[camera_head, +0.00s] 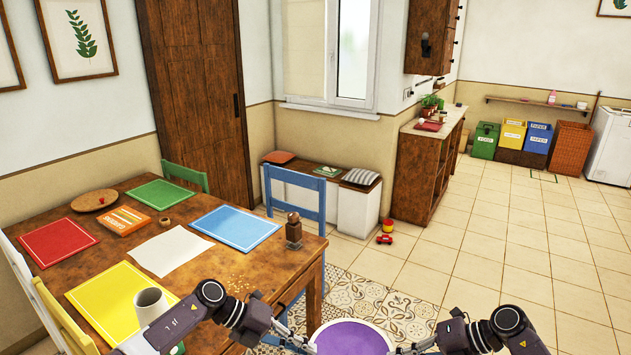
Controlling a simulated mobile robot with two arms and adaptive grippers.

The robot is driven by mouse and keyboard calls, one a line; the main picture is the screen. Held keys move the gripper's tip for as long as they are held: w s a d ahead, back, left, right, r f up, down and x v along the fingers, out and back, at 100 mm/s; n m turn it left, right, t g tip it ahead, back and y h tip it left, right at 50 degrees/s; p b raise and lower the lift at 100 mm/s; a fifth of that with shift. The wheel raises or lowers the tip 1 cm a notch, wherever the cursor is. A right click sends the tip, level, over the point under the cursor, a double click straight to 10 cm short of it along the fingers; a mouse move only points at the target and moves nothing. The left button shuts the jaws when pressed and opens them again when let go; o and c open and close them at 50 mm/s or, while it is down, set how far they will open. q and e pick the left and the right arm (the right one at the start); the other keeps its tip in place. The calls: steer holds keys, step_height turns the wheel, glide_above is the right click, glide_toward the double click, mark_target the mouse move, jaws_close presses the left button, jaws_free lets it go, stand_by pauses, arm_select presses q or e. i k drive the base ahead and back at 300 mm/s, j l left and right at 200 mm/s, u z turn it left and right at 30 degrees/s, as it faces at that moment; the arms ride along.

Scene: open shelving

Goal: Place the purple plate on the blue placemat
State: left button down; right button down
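The purple plate (352,338) is at the bottom middle, beyond the table's right side, with its lower part cut off by the picture edge. It is held up over the floor between my two grippers. My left gripper (306,345) is at its left rim and my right gripper (398,350) is at its right rim; both appear shut on it, though the fingertips are small and partly cut off. The blue placemat (236,228) lies flat and bare on the wooden table, near its far right edge, to the upper left of the plate.
The table (225,283) also bears red, green, yellow and white mats, a wooden bowl (94,200), an orange box (123,220), a white cup (150,304) and a brown grinder (293,230) near the blue mat. A blue chair (296,180) stands behind the table. Open floor lies right.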

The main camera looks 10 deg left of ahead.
mark_target(246, 230)
steer(key=i+z, duration=0.35)
steer(key=i, duration=0.85)
steer(key=i+u, duration=0.35)
steer(key=i, duration=0.2)
steer(key=i+l+u, duration=0.4)
steer(key=i, duration=0.15)
steer(key=i+j+u, duration=0.1)
steer(key=u, duration=0.25)
steer(key=i+u, duration=0.7)
steer(key=k+u, duration=0.1)
steer(key=u, duration=0.15)
